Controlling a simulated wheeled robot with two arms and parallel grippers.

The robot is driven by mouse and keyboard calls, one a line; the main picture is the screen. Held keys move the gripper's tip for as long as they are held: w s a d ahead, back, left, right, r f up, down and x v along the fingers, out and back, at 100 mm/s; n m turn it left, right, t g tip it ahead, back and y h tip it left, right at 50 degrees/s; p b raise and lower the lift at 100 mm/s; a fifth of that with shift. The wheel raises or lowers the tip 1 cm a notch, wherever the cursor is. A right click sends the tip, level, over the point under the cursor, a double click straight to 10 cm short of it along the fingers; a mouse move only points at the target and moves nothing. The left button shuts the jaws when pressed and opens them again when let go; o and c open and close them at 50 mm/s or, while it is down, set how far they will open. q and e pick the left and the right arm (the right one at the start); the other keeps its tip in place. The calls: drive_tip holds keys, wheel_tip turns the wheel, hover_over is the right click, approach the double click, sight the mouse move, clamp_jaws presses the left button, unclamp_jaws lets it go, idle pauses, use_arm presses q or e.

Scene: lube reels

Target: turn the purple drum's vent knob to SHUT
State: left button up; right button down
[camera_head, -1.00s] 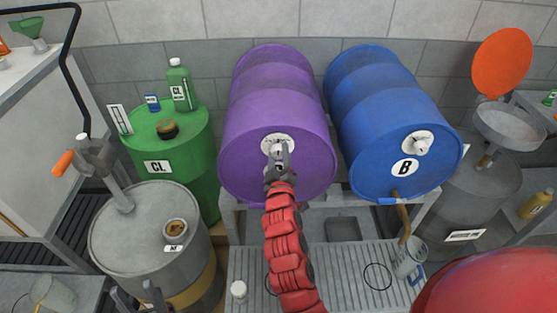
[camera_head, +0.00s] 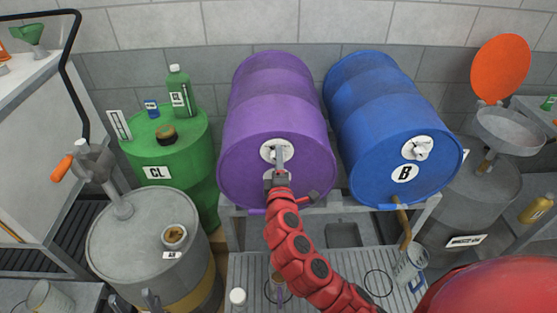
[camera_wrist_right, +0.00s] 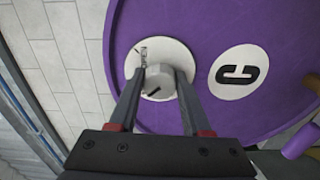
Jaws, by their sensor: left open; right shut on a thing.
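The purple drum (camera_head: 250,120) lies on its side on a rack, its round end facing me. Its vent knob (camera_wrist_right: 160,78) is pale, with a dark mark, on a white disc (camera_wrist_right: 176,52) with small print I cannot read. My right gripper (camera_head: 277,151) is shut on the knob, one finger on each side in the right wrist view (camera_wrist_right: 162,76). In the head view the gripper covers most of the knob. My left gripper (camera_head: 133,301) is open and empty at the bottom left, over the grey drum.
A blue drum (camera_head: 375,110) marked B, with its own knob (camera_head: 419,149), lies to the right on the same rack. A green drum (camera_head: 180,150) and a grey drum (camera_head: 135,230) with a pump stand left. A slatted bench (camera_head: 245,265) is below.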

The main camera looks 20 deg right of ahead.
drive_tip(key=shift+n, duration=0.4)
drive_tip(key=shift+c, duration=1.8)
unclamp_jaws()
drive_tip(key=p+v, duration=0.3)
drive_tip(key=v, duration=1.4)
drive_tip(key=shift+s+p, duration=0.2)
drive_tip(key=shift+p, duration=0.15)
